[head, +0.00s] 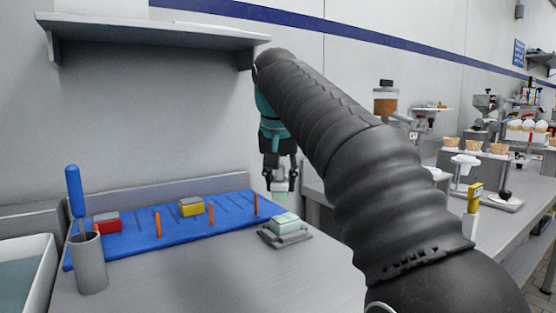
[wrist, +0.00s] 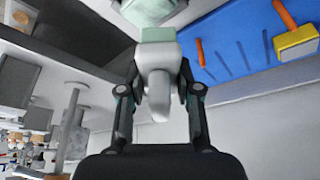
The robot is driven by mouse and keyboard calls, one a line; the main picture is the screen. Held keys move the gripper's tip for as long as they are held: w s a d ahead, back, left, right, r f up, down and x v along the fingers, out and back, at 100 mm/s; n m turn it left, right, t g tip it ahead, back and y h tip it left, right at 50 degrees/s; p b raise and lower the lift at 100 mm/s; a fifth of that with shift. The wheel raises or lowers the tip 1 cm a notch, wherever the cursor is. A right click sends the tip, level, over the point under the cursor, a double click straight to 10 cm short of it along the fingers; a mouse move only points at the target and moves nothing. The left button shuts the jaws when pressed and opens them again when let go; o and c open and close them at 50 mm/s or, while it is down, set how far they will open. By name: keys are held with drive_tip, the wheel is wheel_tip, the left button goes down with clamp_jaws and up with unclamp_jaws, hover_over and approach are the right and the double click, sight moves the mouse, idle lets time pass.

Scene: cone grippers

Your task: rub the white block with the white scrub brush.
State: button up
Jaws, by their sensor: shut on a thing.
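The white block (head: 286,222), tinted pale green, sits on a grey stepped base (head: 286,236) at the right end of the counter. In the wrist view the block (wrist: 150,9) shows at the top edge, partly cut off. My gripper (head: 280,185) is above the block, shut on the white scrub brush (head: 279,194). In the wrist view the brush (wrist: 157,53) sits between the fingers, its pale head toward the block. In the head view a small gap shows between brush and block.
A blue mat (head: 135,238) left of the block carries a red piece (head: 106,222), a yellow piece (head: 192,206) and several orange pegs (head: 157,222). A grey cup (head: 90,262) holds a blue-handled tool (head: 75,190). A shelf (head: 150,35) hangs above. The front counter is clear.

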sight(282, 163)
drive_tip(key=shift+r, duration=2)
drive_tip(key=shift+d, duration=0.1)
